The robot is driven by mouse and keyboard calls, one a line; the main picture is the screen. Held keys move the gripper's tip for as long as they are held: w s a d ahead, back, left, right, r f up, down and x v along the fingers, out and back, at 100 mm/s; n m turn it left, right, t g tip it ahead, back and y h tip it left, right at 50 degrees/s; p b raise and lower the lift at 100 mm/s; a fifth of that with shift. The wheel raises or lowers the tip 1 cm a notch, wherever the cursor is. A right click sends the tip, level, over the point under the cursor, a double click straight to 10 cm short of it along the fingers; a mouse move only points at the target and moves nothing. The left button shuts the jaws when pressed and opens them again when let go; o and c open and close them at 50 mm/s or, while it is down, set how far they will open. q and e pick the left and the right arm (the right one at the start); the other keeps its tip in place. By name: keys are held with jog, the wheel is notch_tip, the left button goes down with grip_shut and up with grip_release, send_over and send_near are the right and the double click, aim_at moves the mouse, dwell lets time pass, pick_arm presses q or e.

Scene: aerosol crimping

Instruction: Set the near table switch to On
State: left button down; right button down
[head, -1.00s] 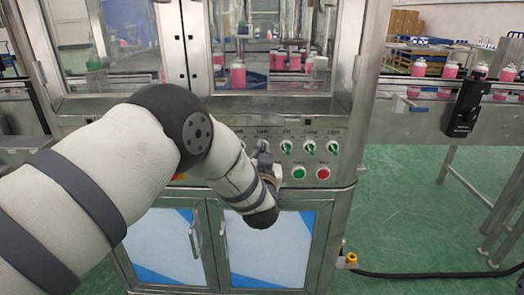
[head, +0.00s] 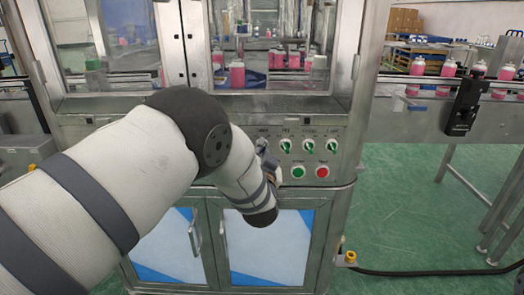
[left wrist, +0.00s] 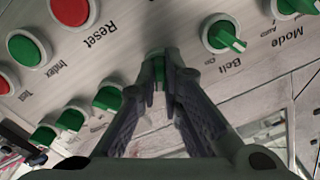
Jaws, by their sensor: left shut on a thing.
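The machine's front panel (head: 345,157) carries a row of green rotary switches, with a green and a red button below. My left gripper is at the panel, mostly hidden behind my wrist in the head view. In the left wrist view, my left gripper (left wrist: 160,58) is closed with its fingertips around a green switch knob (left wrist: 157,70), between the Belt switch (left wrist: 222,35) and another green switch (left wrist: 107,98). The fingers cover most of this knob and its label, so I cannot read its setting. My right gripper is not in view.
A red Reset button (left wrist: 70,8) and a green Index button (left wrist: 28,48) lie close to the fingers. Glass doors and pink bottles (head: 237,75) are above the panel. A conveyor (head: 410,122) with more pink bottles stands at the right.

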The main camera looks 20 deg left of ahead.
pick_arm(q)
jog(key=shift+f, duration=0.1)
jog(key=c, duration=1.7)
grip_release()
jog(key=v, duration=1.2)
jog(key=shift+s, duration=0.1)
